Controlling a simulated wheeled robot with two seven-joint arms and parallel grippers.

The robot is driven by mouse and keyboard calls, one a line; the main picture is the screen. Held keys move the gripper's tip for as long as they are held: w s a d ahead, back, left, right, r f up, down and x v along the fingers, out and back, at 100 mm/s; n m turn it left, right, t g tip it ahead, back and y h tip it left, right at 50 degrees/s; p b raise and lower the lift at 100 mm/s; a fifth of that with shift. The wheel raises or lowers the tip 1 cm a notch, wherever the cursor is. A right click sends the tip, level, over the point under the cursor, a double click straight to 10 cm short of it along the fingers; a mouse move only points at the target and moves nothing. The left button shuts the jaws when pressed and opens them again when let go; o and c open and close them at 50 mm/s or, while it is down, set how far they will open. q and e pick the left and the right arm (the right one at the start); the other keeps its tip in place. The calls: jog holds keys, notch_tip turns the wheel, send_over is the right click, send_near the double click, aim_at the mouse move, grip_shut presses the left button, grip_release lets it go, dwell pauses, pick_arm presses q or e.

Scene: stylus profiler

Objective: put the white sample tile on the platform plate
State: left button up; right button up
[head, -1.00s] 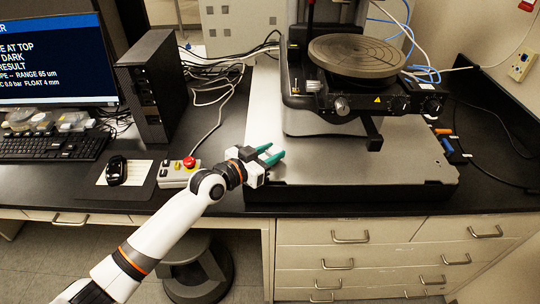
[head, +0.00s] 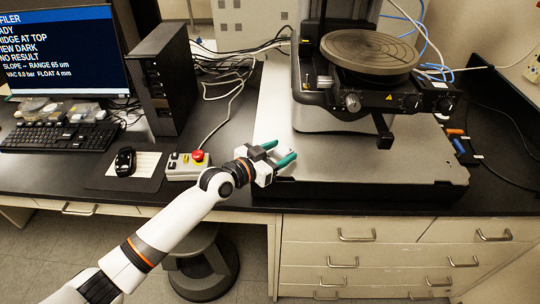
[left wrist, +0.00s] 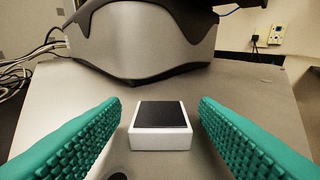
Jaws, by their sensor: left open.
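In the left wrist view, a small white block with a dark top face (left wrist: 162,128), which appears to be the sample tile, sits flat on the grey metal base (left wrist: 75,90). It lies between the two green fingers of my left gripper (left wrist: 160,106), with a gap on each side. The gripper is open and empty. In the head view, my left gripper (head: 286,150) is low over the front left part of the base; I cannot make out the tile there. The round grooved grey plate (head: 370,50), likely the platform plate, is bare on the profiler, up and right of the gripper. My right gripper is out of view.
A control box with a red button (head: 187,164) stands left of the gripper, beside a mouse (head: 125,161) and keyboard (head: 60,138). The profiler body (head: 330,118) rises behind. Cables run at the back. The base's front right is clear.

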pick_arm(q)
jog(key=shift+s+a+r, duration=0.1)
jog(key=shift+s+a, duration=0.1)
jog(key=shift+a, duration=0.05)
jog(key=b+v, duration=0.2)
jog(key=v, duration=0.9)
jog(key=shift+s+a, duration=0.15)
jog(key=shift+s, duration=0.05)
